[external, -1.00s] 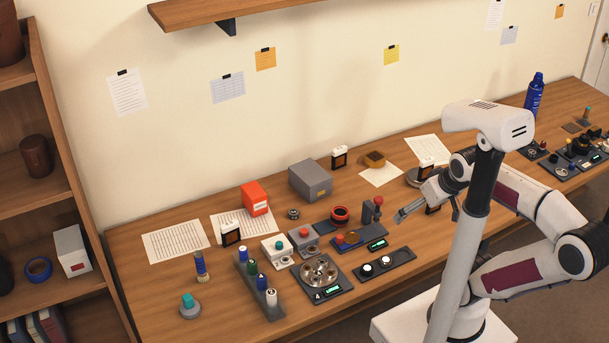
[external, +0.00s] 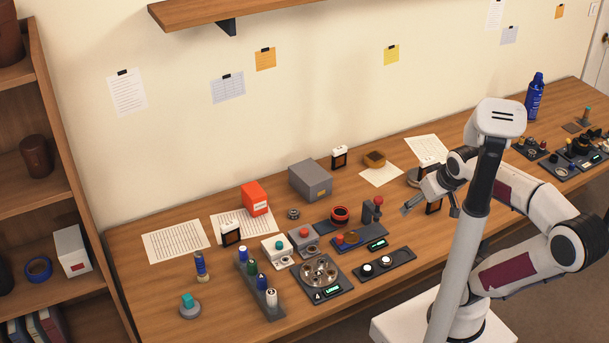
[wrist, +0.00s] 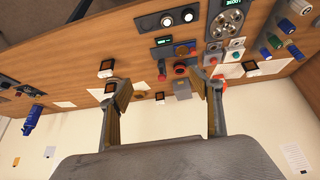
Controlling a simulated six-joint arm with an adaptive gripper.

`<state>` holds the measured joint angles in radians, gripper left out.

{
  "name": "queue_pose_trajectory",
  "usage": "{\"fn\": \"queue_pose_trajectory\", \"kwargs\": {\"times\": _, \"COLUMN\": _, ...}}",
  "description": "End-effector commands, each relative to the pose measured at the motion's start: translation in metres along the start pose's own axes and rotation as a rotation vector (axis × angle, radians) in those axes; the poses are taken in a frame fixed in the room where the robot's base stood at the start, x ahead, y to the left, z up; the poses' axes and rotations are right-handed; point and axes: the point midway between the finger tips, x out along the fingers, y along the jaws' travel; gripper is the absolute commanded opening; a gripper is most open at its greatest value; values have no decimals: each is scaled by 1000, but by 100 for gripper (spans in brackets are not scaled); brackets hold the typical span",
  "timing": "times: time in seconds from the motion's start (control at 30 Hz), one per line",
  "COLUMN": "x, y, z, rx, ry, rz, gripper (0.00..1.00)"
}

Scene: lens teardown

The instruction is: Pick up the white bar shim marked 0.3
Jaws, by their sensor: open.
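Several small black-framed blocks with white tops stand on the bench; I cannot read a 0.3 mark on any, so I cannot tell which is the white bar shim. One white-topped block (external: 230,233) is at the left, on paper; it also shows in the wrist view (wrist: 249,67). Another white-topped block (external: 339,157) is at the back by the grey box. A third white-topped block (external: 427,164) is behind my gripper, with one more dark-framed block (external: 433,208) close to the fingers. My gripper (external: 431,208) is open and empty above the bench; both fingers show apart in the wrist view (wrist: 166,88).
A grey box (external: 311,180) and an orange box (external: 255,198) stand toward the back. A round-holed tray (external: 323,278), a dark tray with knobs (external: 384,264) and a bottle rack (external: 259,283) are at the front. A blue spray can (external: 534,95) stands far right.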

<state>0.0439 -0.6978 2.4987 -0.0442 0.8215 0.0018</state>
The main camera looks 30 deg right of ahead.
Motion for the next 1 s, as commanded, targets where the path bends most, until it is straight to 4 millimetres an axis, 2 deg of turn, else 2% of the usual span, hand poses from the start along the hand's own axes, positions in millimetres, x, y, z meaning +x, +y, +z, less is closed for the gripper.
{"fn": "queue_pose_trajectory", "kwargs": {"times": 0.5, "x": 64, "y": 101, "z": -68, "rx": -8, "ry": 104, "rz": 223, "gripper": 64}}
{"fn": "queue_pose_trajectory", "kwargs": {"times": 0.8, "x": 102, "y": 157, "z": -90, "rx": -52, "ry": 159, "rz": 295, "gripper": 64}}
{"fn": "queue_pose_trajectory", "kwargs": {"times": 1.0, "x": 128, "y": 189, "z": -96, "rx": -83, "ry": 192, "rz": 312, "gripper": 64}}
